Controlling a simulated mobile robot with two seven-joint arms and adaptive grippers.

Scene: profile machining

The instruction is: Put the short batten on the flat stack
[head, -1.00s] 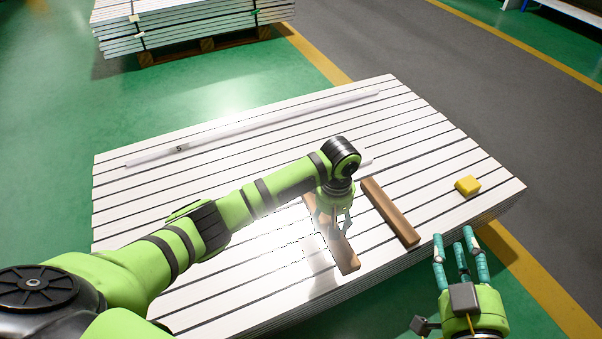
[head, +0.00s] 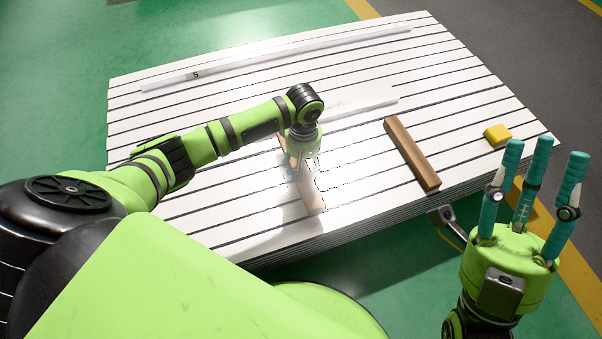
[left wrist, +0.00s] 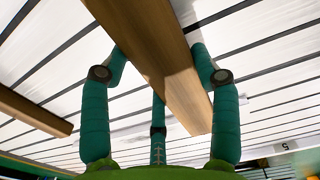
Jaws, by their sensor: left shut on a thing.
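The flat stack (head: 460,85) is a low, wide pile of white panels with dark parallel lines. My left gripper (head: 299,166) is over its near middle, pointing down. It is shut on a brown wooden batten (head: 313,198), which also shows between the fingers in the left wrist view (left wrist: 160,60). Whether this batten touches the stack is unclear in the glare. A second brown batten (head: 411,155) lies on the stack to its right; it shows at the left of the left wrist view (left wrist: 35,112). My right gripper (head: 540,155) is open and empty, off the stack's near right edge.
A long white strip marked 5 (head: 280,58) lies along the stack's far side. A shorter white strip (head: 360,106) lies behind my left gripper. A yellow block (head: 497,134) sits near the right corner.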

